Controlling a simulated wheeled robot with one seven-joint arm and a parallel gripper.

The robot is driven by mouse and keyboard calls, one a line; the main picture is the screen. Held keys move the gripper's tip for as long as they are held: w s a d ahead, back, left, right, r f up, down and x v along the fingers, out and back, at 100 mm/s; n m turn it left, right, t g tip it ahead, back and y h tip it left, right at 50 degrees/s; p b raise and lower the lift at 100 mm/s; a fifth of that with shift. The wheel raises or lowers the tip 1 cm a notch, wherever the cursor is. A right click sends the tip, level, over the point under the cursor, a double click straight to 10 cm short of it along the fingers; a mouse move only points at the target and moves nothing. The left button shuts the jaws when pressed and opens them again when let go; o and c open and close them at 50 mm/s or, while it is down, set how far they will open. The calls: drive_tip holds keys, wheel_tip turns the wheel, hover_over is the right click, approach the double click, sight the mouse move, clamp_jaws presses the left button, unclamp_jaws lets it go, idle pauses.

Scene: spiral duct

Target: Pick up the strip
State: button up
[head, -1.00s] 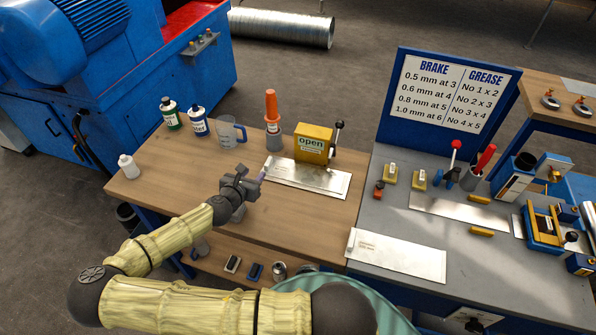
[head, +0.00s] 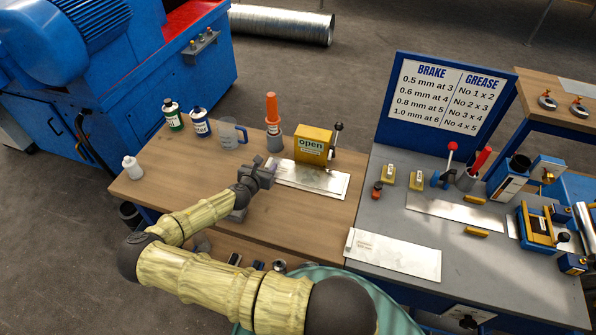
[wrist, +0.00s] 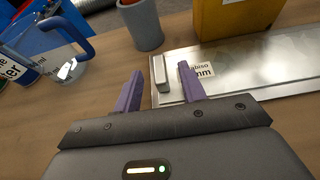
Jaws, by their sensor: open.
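A flat metal strip (head: 318,181) lies on the wooden bench in front of the yellow box marked "open" (head: 312,144). In the wrist view the strip (wrist: 240,64) has a white label and a small upright grey tab (wrist: 160,73) at its left end. My gripper (head: 273,166) is at the strip's left end. In the wrist view its two purple fingers (wrist: 158,90) are apart, and the tab stands between them, ahead of the palm. I cannot tell whether either finger touches the strip. Another labelled sheet (head: 395,255) lies on the grey bench to the right.
A grey cup with an orange-handled tool (head: 273,138), a clear jug (head: 231,132), bottles (head: 200,122) and a white bottle (head: 132,168) stand at the back and left of the bench. The grey bench holds a sign (head: 446,92), clamps and tools.

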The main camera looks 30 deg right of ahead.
drive_tip(key=shift+x, duration=0.9)
drive_tip(key=shift+r, duration=0.1)
clamp_jaws()
